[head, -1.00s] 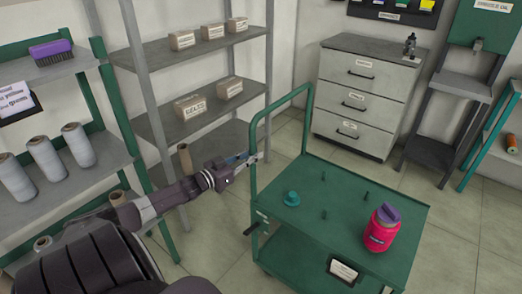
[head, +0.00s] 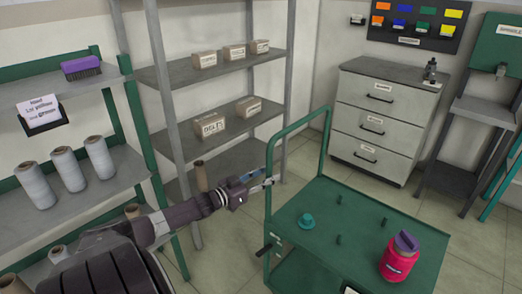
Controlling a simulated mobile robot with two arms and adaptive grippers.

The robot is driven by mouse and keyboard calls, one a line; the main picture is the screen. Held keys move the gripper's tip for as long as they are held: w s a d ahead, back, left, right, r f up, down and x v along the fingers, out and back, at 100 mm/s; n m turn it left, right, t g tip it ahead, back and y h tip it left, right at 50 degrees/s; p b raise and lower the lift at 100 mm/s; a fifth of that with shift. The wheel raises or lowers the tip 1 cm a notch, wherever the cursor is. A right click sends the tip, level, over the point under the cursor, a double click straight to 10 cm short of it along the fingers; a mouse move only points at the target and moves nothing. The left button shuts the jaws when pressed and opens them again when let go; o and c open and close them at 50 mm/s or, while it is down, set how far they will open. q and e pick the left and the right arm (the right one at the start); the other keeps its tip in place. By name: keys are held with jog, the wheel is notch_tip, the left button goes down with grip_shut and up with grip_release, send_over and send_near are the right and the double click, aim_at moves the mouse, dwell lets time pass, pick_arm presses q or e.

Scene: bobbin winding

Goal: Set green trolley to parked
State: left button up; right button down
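The green trolley (head: 350,215) stands on the floor right of centre, with an upright tube handle (head: 326,130) at its left end. A small black lever (head: 266,249) sticks out at its lower left side, below the deck. On the deck are a teal round piece (head: 306,221), a pink jar with a purple lid (head: 399,262) and several short green pegs. My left gripper (head: 265,179) is beside the handle's near post, above deck height. Its fingers look apart with nothing between them. Whether it touches the post is unclear. My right gripper is out of view.
A grey shelf (head: 205,75) with labelled boxes stands behind my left arm. A green rack (head: 120,165) with grey spools is at left. A drawer cabinet (head: 375,120) is behind the trolley. Tiled floor (head: 470,245) is free right of the trolley.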

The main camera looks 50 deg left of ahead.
pick_arm(q)
jog(key=s+a, duration=0.1)
jog(key=s, duration=1.1)
dwell(0.5)
